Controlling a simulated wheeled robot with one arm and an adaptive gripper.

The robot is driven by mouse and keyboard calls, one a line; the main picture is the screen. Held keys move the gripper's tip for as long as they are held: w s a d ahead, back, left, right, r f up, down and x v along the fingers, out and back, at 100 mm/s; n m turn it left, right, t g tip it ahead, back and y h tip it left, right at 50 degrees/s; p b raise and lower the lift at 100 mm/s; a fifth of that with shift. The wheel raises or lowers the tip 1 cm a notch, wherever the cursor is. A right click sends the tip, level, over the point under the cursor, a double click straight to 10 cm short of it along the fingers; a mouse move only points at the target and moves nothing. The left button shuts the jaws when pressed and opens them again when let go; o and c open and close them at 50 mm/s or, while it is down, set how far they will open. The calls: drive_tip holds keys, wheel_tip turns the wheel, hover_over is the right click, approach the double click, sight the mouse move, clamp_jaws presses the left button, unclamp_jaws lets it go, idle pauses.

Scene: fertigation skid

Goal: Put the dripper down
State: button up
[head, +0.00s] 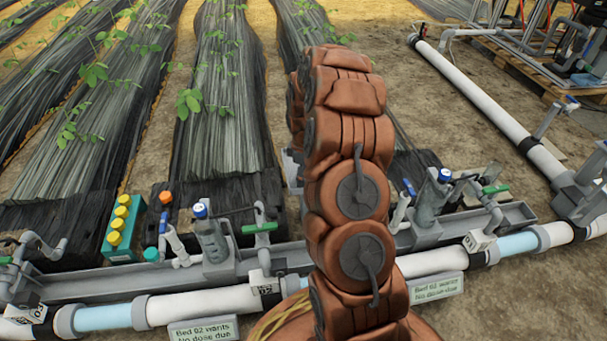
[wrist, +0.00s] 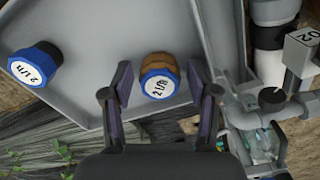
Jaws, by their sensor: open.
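My gripper (wrist: 160,95) shows in the wrist view, its two dark fingers spread open with a gap between them. A dripper (wrist: 158,80) with a blue rim, a brown body and a white label reading "2 L/h" lies between and just beyond the fingertips. Both fingers look apart from it. It is in a grey tray (wrist: 95,22), near the tray's edge. A second dripper (wrist: 35,64), blue and black with a similar label, lies in the same tray to the left. In the head view my arm hides the gripper and the drippers.
In the wrist view, grey pipework (wrist: 268,60) and a block marked 02 (wrist: 300,45) stand close on the right. In the head view, a long grey trough (head: 110,283) with valves and bottles runs along a white pipe (head: 200,302). Black-covered plant beds (head: 225,110) lie beyond.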

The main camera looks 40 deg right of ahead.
drive_tip(key=shift+r, duration=0.1)
wheel_tip(320, 180, up, 12)
drive_tip(key=p, duration=0.4)
drive_tip(key=s+a+r+m, duration=0.1)
drive_tip(key=s+a+r, duration=0.2)
drive_tip(key=a, duration=0.2)
drive_tip(key=s+a+r, duration=0.2)
drive_tip(key=a+r, duration=0.1)
drive_tip(key=a, duration=0.3)
drive_tip(key=s+a+r+m+g, duration=0.1)
drive_tip(key=s+a+r+m, duration=0.1)
drive_tip(key=s+a, duration=0.3)
drive_tip(key=s+a+r+m+g, duration=0.1)
drive_tip(key=s+a+r+m, duration=0.1)
drive_tip(key=s, duration=1.2)
drive_tip(key=s+a+r+m, duration=0.2)
drive_tip(key=s+a+m, duration=0.1)
drive_tip(key=s+a, duration=0.4)
drive_tip(key=s, duration=0.3)
drive_tip(key=shift+a+g, duration=0.3)
drive_tip(key=shift+g, duration=0.1)
